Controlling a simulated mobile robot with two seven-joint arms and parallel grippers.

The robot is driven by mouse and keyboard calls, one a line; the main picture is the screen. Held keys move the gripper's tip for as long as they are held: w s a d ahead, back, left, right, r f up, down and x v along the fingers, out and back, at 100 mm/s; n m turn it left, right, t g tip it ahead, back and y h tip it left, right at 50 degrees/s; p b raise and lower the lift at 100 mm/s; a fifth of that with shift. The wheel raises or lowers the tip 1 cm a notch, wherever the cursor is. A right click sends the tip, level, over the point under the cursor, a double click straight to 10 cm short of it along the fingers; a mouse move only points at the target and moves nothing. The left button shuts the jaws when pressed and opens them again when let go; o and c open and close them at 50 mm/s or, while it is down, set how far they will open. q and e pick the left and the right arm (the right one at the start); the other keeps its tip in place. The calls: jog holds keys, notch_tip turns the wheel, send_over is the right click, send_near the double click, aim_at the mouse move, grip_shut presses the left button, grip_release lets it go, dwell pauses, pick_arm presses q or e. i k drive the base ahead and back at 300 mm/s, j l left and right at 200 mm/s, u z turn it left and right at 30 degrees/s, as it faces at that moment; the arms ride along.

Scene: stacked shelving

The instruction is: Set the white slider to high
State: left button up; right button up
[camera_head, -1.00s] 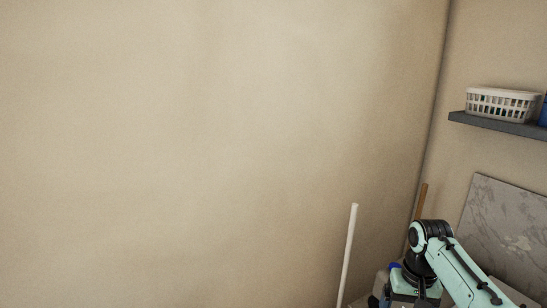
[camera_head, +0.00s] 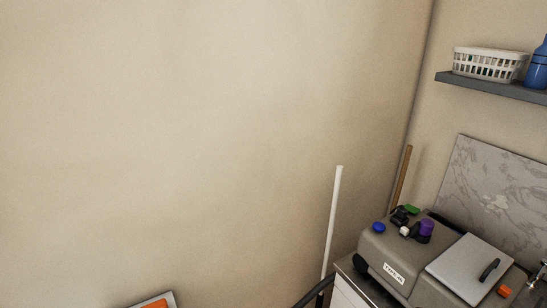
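A grey machine (camera_head: 435,290) with a "TYPE" label stands on a counter at the lower right. Its top carries a blue knob (camera_head: 378,227), a purple knob (camera_head: 426,229), black parts, a green piece (camera_head: 412,209) and a small white piece (camera_head: 404,231). The white piece may be the white slider, but it is too small to read its setting. A light grey lid (camera_head: 470,268) with a dark handle covers the machine's right part. Neither of my grippers is in view.
A dark shelf (camera_head: 490,86) holds a white basket (camera_head: 487,64) and a blue bottle (camera_head: 538,68). A marble panel (camera_head: 495,185) leans behind the machine. White (camera_head: 333,215) and brown (camera_head: 401,180) poles stand left of it. An orange item (camera_head: 154,304) shows at the bottom edge.

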aim_at(403, 230)
jog(key=z, duration=1.55)
